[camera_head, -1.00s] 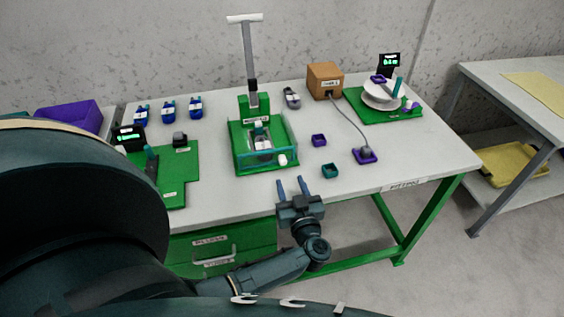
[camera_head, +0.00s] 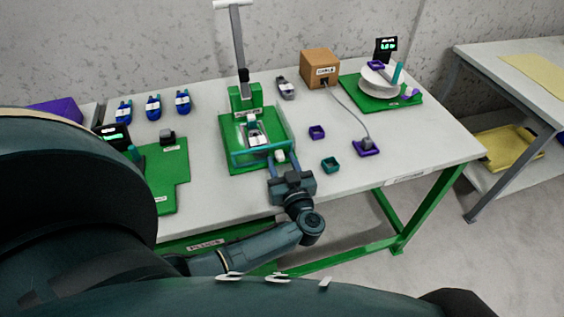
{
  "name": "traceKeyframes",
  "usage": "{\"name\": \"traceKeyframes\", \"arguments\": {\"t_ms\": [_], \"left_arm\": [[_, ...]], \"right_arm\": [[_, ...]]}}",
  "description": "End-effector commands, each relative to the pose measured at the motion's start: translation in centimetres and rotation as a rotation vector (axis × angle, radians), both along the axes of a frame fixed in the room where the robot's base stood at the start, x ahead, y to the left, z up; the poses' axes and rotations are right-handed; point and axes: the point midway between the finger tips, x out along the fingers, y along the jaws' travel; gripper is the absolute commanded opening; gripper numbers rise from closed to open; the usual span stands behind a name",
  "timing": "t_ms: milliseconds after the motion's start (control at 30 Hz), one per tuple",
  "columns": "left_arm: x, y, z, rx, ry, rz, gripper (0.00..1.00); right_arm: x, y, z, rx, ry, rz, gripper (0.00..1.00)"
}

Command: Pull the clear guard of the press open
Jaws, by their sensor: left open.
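The press (camera_head: 243,95) stands on a green base (camera_head: 232,128) on the table, with a long grey lever rising to a white handle (camera_head: 232,3). Its clear guard (camera_head: 255,154) has teal edges and sits low at the front of the base. A small white knob (camera_head: 281,156) is at the guard's front right. My left gripper (camera_head: 276,160) is open, its fingers pointing away from me at the guard's front right corner, beside the knob. I cannot tell whether they touch it. My right gripper is not in view.
Teal (camera_head: 330,165) and purple (camera_head: 317,132) small trays lie right of the press. A cable runs from a brown box (camera_head: 320,68) to a purple holder (camera_head: 366,148). A green fixture (camera_head: 165,175) stands left. The table's front right is clear.

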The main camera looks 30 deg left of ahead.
Motion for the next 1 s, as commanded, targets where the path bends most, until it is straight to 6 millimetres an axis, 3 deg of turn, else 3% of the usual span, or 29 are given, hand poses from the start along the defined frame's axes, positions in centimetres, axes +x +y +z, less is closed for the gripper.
{"name": "traceKeyframes", "arguments": {"t_ms": [100,600,1000], "left_arm": [[0.01,0.01,0.02,0.0,0.0,0.0,0.4],[-0.01,-0.01,-0.01,0.0,0.0,0.0,0.0],[0.08,-0.02,-0.02,0.0,0.0,-0.002,0.0]], "right_arm": [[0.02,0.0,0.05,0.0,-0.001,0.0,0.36],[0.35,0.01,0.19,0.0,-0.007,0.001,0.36],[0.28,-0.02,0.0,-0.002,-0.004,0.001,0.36]]}}
